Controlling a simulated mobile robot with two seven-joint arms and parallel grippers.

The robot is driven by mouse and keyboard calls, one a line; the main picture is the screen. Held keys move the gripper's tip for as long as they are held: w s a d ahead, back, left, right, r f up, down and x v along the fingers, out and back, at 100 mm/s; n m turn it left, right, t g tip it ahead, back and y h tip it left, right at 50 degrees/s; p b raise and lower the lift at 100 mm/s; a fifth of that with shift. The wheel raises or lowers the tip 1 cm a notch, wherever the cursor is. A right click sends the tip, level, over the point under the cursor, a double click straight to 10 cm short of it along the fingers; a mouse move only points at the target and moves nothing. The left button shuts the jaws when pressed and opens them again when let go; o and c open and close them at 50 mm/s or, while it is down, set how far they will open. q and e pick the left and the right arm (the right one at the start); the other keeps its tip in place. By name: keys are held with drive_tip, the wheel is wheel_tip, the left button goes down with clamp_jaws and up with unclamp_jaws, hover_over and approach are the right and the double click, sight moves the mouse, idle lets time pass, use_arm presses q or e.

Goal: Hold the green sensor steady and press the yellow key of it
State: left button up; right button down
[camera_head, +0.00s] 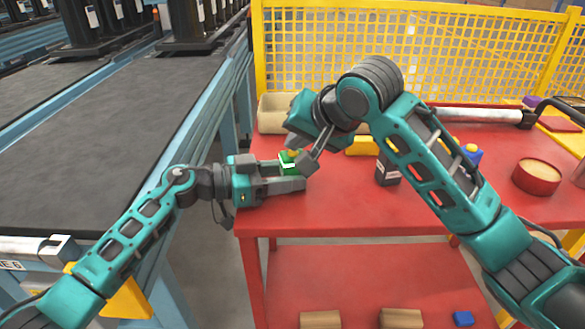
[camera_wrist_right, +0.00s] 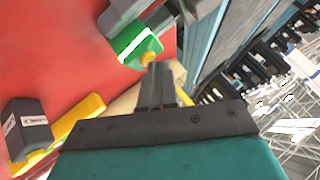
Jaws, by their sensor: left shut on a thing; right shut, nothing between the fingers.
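The green sensor (camera_head: 289,162) is at the left edge of the red table, between the fingers of my left gripper (camera_head: 292,176), which is shut on it. A small yellow key (camera_head: 293,153) shows on top of the sensor. My right gripper (camera_head: 306,165) is shut and empty, its tips pointing down close beside the sensor. In the right wrist view the sensor (camera_wrist_right: 138,45) lies just beyond the fingertips (camera_wrist_right: 158,68), and the yellow key (camera_wrist_right: 149,58) is at the tips. I cannot tell whether they touch.
A yellow mesh fence (camera_head: 450,50) stands behind. A conveyor (camera_head: 90,130) runs along the left.

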idle(0.8)
drive_tip(key=shift+r, duration=0.8)
drive_tip(key=shift+r, duration=2.55)
use_arm(q)
drive_tip(key=o, duration=0.9)
drive_tip(key=shift+a, duration=0.15)
